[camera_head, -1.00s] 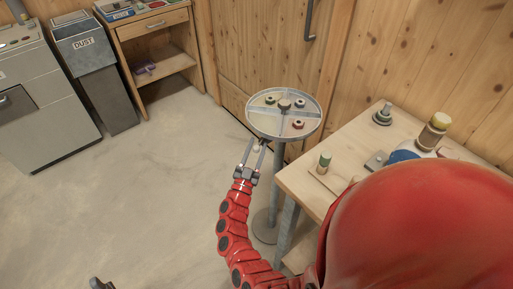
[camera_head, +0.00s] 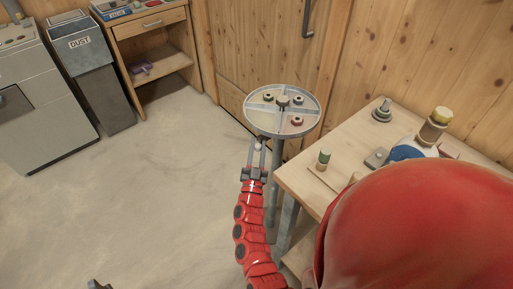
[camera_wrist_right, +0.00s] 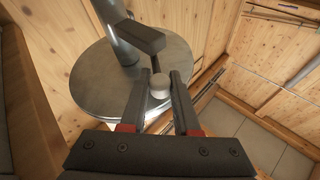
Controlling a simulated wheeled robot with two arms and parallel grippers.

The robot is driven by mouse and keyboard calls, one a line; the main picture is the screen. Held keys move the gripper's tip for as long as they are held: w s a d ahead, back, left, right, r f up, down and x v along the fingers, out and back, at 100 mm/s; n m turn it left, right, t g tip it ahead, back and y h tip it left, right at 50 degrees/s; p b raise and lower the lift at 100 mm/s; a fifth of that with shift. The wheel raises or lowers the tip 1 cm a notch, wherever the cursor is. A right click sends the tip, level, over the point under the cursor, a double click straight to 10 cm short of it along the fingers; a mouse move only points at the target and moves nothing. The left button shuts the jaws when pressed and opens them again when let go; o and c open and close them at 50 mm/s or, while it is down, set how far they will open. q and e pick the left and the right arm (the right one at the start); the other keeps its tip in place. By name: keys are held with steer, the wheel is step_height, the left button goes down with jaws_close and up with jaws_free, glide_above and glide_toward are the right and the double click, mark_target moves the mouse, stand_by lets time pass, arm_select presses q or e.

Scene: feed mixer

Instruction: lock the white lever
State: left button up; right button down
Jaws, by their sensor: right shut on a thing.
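The white lever (camera_head: 258,147) shows in the head view as a small pale knob just below the near rim of a round tray (camera_head: 258,124) on a grey stand. My right gripper (camera_head: 258,151) reaches up to it from below. In the right wrist view the white, rounded knob (camera_wrist_right: 160,84) sits between the two dark fingertips (camera_wrist_right: 162,92), which are shut on it. A dark bar (camera_wrist_right: 135,36) crosses just above the knob. Only a dark tip at the bottom left of the head view may be my left gripper (camera_head: 97,284); its jaws cannot be made out.
The divided tray holds several small knobs or nuts. A wooden table (camera_head: 296,183) stands close on the right with bottles and small parts. A wooden wall is behind. A dust bin (camera_head: 95,75) and a shelf (camera_head: 155,28) are at the left. The floor left of my arm is clear.

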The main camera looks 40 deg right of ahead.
steer(key=c, duration=0.7)
jaws_free()
steer(key=b+v, duration=0.2)
steer(key=v, duration=1.5)
steer(key=shift+s+a+f+b, duration=0.15)
steer(key=shift+s+b, duration=0.05)
steer(key=shift+b, duration=0.1)
